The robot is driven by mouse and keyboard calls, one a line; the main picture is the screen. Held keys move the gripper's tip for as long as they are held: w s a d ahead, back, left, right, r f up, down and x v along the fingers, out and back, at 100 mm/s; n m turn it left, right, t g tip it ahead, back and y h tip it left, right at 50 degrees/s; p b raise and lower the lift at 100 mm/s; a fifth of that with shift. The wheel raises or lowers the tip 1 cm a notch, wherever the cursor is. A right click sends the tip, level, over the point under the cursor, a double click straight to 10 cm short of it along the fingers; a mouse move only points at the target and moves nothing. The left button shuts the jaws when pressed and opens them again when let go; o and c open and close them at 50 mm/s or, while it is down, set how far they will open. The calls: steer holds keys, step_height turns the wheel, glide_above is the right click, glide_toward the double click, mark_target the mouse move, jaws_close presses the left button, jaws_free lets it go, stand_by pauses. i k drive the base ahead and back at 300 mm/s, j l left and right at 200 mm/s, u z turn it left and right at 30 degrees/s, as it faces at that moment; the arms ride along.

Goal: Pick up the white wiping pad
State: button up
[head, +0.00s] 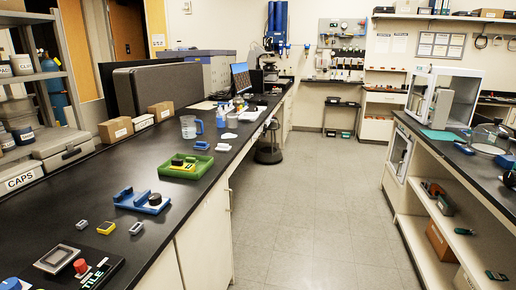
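Two small white flat pieces lie on the long black bench (120,165) at the left in the head view. One white piece (222,147) is nearer, and the other white piece (229,136) lies just behind it. Either could be the white wiping pad; they are too small to tell apart. Both lie near the bench's right edge, right of a clear measuring jug (188,127). Nothing covers them. My gripper is not in view.
A blue-and-white item (201,145), a green tray (186,167), a blue fixture (142,200) and a black panel (75,268) stand on the bench. A stool (268,150) is beside it. The floor (310,210) between the bench and right-hand shelves is clear.

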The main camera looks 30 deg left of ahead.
mark_target(221, 147)
steer(key=i+u, duration=0.15)
steer(key=i, duration=0.4)
steer(key=i+l+u, duration=0.15)
steer(key=i, duration=0.4)
steer(key=i+l+u, duration=0.15)
steer(key=i, duration=0.35)
steer(key=i+u, duration=0.4)
steer(key=i+l+u, duration=0.2)
steer(key=u, duration=0.2)
steer(key=i+l+u, duration=0.65)
steer(key=u, duration=0.2)
steer(key=i+l, duration=0.05)
